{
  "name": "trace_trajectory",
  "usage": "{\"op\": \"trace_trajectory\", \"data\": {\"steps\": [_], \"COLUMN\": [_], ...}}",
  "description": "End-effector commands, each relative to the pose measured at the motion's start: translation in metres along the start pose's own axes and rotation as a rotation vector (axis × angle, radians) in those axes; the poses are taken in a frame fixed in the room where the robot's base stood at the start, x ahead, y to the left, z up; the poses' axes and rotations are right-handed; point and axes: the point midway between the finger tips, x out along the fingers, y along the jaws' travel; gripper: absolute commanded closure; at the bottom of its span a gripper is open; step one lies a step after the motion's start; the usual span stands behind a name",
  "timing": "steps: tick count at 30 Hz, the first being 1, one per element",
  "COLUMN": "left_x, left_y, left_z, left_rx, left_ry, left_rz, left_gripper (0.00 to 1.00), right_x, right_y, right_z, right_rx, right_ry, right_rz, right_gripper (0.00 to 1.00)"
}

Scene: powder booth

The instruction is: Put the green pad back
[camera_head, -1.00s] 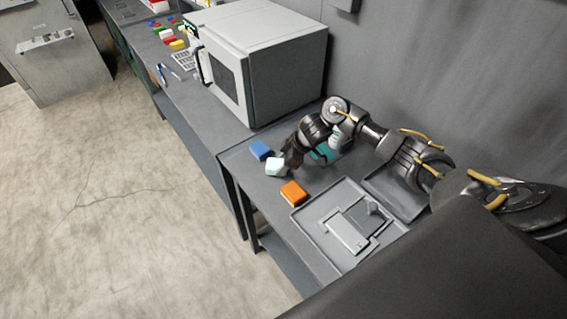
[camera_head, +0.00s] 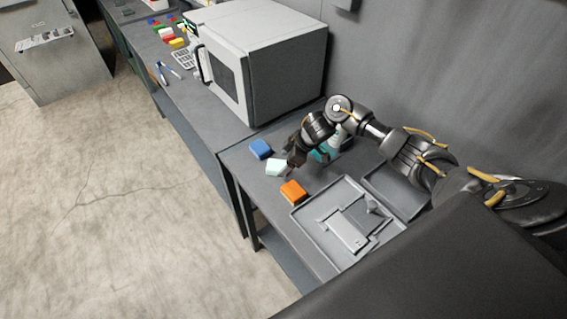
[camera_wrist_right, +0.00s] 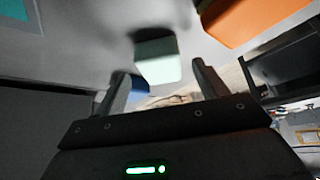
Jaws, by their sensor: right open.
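The pale green pad (camera_head: 277,168) lies on the table between a blue pad and an orange pad. My right gripper (camera_head: 293,163) is just to the right of it, low over the table; in the head view its fingertips are hard to make out. In the right wrist view the pale green pad (camera_wrist_right: 158,62) shows beyond and between the two spread fingers (camera_wrist_right: 160,88), with the jaws open. Whether a finger touches it cannot be told. My left gripper is not in view.
The blue pad (camera_head: 260,149) and orange pad (camera_head: 293,192) flank it closely. A grey tray (camera_head: 303,230) with a grey fixture stands in front, and another tray (camera_head: 392,190) lies near the wall. A teal-and-white bottle (camera_head: 323,152) is partly behind my arm. A large white oven (camera_head: 285,75) stands behind.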

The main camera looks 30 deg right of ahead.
Motion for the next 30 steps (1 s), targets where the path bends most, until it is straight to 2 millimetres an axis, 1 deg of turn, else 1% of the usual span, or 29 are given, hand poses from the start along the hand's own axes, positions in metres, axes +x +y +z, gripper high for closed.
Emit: {"op": "trace_trajectory", "data": {"steps": [3, 9, 12, 15, 20, 30], "left_x": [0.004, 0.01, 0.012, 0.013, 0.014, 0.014], "left_y": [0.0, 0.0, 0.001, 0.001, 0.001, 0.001], "left_z": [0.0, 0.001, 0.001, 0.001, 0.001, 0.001], "left_rx": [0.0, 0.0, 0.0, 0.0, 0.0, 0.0], "left_ry": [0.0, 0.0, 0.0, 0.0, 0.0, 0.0], "left_rz": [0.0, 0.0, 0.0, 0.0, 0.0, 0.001], "left_gripper": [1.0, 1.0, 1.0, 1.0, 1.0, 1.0], "right_x": [-0.025, -0.066, -0.082, -0.093, -0.101, -0.101], "right_y": [0.002, 0.001, 0.001, 0.001, 0.0, 0.0], "right_z": [0.001, 0.001, 0.001, 0.001, 0.0, 0.0], "right_rx": [-0.004, -0.004, -0.002, -0.001, 0.0, 0.001], "right_ry": [0.0, 0.0, 0.0, -0.001, -0.001, -0.001], "right_rz": [0.006, 0.005, 0.004, 0.003, 0.002, 0.001], "right_gripper": [0.28, 0.28, 0.28, 0.28, 0.28, 0.28]}}
